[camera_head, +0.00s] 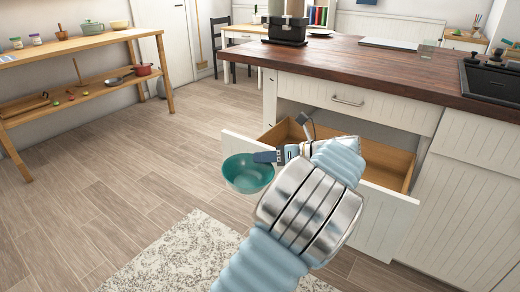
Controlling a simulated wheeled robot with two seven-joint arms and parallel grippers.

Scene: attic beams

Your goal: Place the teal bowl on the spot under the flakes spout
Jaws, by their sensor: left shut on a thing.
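The teal bowl (246,176) hangs in the air in front of the left end of an open drawer, its hollow side partly visible. My left gripper (266,157) is shut on the bowl's right rim. My left arm covers part of the drawer behind it. A dispenser (287,27) with a black base and pale upright containers stands on the far left part of the wooden counter, above and beyond the bowl. Its top is cut off, and I cannot make out which spout is for flakes or the spot under it. My right gripper is not in view.
The open drawer (386,210) juts out from the white island below the wooden counter (350,62). A shelf table (70,45) is at left. The counter's middle is clear.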

